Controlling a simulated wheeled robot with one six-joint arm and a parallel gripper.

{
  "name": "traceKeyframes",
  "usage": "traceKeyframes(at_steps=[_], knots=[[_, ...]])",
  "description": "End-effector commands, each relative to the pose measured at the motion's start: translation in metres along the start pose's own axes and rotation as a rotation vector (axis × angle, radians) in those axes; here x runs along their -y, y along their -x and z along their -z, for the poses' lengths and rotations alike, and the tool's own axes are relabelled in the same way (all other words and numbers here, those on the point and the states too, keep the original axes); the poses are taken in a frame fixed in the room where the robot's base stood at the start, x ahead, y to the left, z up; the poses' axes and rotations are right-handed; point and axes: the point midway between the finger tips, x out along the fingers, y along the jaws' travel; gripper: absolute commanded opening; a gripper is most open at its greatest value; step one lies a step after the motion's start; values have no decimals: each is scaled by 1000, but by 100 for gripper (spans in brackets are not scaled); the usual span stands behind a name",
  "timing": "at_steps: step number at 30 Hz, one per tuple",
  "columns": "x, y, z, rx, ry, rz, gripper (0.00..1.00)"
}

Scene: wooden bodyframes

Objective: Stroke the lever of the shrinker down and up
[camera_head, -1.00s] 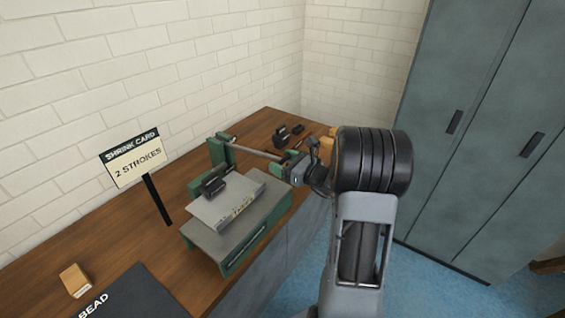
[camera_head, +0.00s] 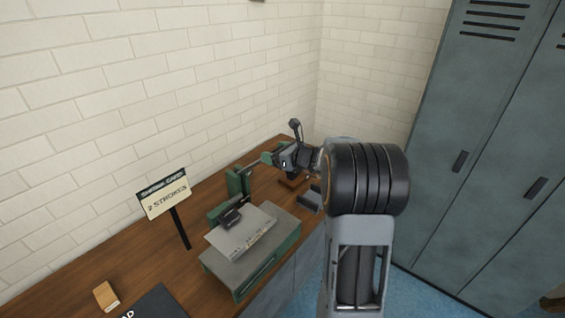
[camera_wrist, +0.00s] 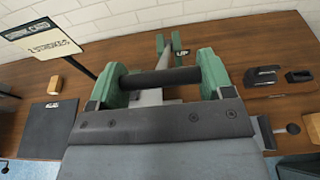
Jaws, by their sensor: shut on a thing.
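The shrinker has a green base (camera_head: 262,263) with a grey top and an upright green post (camera_head: 238,182). A pale sheet (camera_head: 243,240) lies across its dark jaw (camera_head: 231,216). In the wrist view a dark round bar (camera_wrist: 155,78) crosses between two green parts; the exact finger contact is hard to make out.
A sign (camera_head: 165,197) reading "2 STROKES" stands left of the shrinker by the brick wall. A wooden block (camera_head: 106,296) and a dark mat (camera_head: 158,303) lie nearer on the bench. Small dark tools (camera_wrist: 264,75) lie to the right in the wrist view. Grey lockers (camera_head: 490,140) stand right.

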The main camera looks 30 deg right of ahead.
Motion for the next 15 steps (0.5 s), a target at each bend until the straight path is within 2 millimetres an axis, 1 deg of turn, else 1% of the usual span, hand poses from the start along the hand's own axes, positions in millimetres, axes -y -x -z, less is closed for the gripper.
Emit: traceKeyframes(at_steps=[1, 4, 9, 15], knots=[[0, -3, -11, 9, 4, -2, 32], [0, -7, -18, 9, 4, -1, 31], [0, -12, -24, 10, 2, -1, 32], [0, -13, -25, 10, 2, 0, 32]])
